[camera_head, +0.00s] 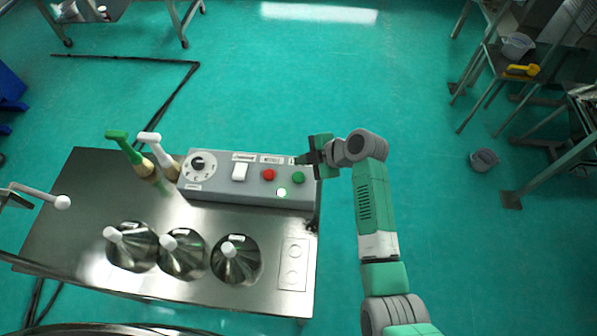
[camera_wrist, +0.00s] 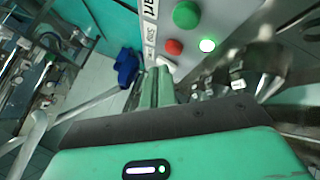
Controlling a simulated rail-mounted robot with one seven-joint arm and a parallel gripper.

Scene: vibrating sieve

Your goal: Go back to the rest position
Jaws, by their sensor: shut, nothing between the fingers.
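My gripper (camera_head: 300,160) is shut and empty at the right end of the grey control box (camera_head: 222,192), close to its top edge. In the wrist view my gripper's fingers (camera_wrist: 155,85) are together, with the control box (camera_wrist: 205,20) just beyond them. The box carries a dial (camera_head: 199,165), a white switch (camera_head: 240,171), a red button (camera_head: 268,174) and a green button (camera_head: 298,178). A small lamp (camera_head: 281,193) below the buttons glows. I cannot tell whether the fingers touch the box.
The steel table (camera_head: 75,220) holds several metal cones, including one with a white knob (camera_head: 238,262). Green-handled (camera_head: 130,150) and white-handled (camera_head: 158,152) tools stand left of the box. The floor (camera_head: 430,200) right of my arm is open, up to a bucket (camera_head: 484,159) and shelves.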

